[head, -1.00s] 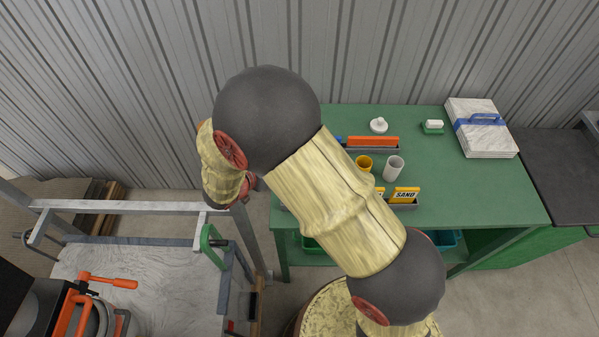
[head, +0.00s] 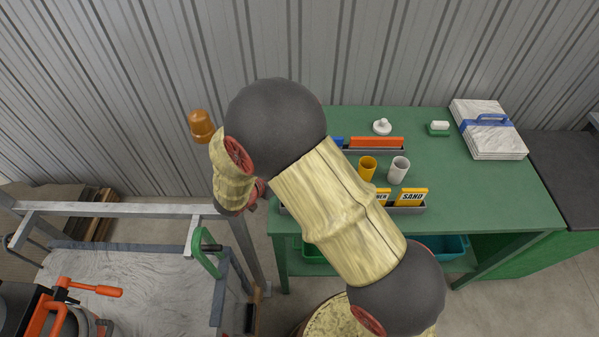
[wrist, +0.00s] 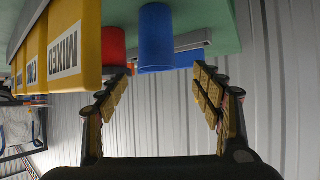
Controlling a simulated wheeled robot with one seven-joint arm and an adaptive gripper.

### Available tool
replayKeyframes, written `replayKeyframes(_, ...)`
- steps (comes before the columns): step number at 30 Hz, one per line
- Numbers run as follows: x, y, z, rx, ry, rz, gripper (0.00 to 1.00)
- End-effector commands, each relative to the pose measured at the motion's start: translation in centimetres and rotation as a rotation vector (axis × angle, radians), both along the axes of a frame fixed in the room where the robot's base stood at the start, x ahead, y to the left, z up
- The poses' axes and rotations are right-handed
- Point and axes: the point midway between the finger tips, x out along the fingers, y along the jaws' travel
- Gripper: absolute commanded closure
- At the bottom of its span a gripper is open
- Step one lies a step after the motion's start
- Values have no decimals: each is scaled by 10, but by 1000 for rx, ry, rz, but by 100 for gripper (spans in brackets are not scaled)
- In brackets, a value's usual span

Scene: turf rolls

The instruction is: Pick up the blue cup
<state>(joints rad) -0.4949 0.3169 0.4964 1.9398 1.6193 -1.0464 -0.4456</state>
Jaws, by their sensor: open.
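The blue cup (wrist: 157,38) shows in the wrist view, at the top centre, on the green table. My gripper (wrist: 163,72) is open and empty, its two fingers spread on either side of the cup's near end. From this view I cannot tell how far the fingertips are from the cup. A red cup (wrist: 112,45) stands just left of the blue one, close to the left finger. In the head view my arm hides the blue cup and the gripper.
In the wrist view, yellow label boxes (wrist: 72,45) stand left of the cups. In the head view, the green table (head: 460,190) holds a yellow cup (head: 367,168), a white cup (head: 398,169), a grey tray with an orange block (head: 376,142), and a white stack (head: 490,130).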

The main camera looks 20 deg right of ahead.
Motion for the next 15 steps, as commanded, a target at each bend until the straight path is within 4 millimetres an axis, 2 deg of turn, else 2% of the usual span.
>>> replayKeyframes(7, 15, -27, -20, 1, 0, -4, 34)
replayKeyframes(15, 20, -32, -22, 0, 0, 1, 34)
